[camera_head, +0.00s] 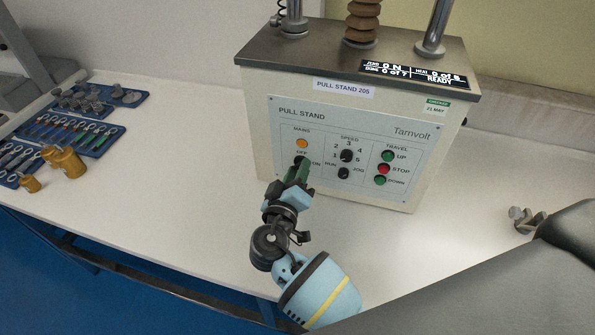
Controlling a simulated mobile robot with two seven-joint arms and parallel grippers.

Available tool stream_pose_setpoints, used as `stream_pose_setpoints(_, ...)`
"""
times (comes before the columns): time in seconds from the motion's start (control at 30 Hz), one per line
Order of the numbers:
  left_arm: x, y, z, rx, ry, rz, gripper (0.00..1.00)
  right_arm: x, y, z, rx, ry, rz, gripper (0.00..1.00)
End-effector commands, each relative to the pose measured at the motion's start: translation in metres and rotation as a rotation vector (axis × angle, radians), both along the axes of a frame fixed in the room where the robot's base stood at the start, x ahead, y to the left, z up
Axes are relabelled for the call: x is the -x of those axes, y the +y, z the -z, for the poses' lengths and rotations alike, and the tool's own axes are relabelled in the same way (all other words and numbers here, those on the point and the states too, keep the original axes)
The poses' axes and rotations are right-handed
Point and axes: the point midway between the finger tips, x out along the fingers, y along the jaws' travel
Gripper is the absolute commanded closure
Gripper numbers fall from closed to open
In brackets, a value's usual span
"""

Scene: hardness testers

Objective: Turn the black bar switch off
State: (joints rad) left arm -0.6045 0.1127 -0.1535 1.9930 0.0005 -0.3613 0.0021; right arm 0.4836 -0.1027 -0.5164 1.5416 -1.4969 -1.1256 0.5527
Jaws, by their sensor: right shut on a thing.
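The pull stand (350,130) stands on the bench with its labelled front panel towards me. The black bar switch (299,161) is at the panel's left, below the orange MAINS lamp (302,143), with OFF and ON labels beside it. My right gripper (298,172) reaches up from below and is shut on the switch. Its fingers hide most of the switch, so I cannot tell exactly how the bar is turned. The MAINS lamp looks lit, and the display (414,73) on top shows text with READY. My left gripper is out of view.
Right of the switch are the speed knob (347,156), the run/jog knob (344,173) and the red stop button (383,169) between two green buttons. Blue tool trays (100,143) and brass weights (67,162) lie at the left. The bench between is clear.

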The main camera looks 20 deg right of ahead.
Motion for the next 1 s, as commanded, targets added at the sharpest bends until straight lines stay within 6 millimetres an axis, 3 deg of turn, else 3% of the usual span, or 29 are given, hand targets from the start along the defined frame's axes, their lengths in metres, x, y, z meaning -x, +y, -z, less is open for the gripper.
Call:
stream_pose_setpoints(0.6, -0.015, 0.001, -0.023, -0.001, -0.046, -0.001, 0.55, 0.000, 0.000, -0.002, 0.454, 0.307, 0.002, 0.90)
stream_pose_setpoints(1.0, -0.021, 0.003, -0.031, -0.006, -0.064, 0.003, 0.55, 0.000, 0.000, 0.000, 0.602, 0.408, 0.001, 0.90)
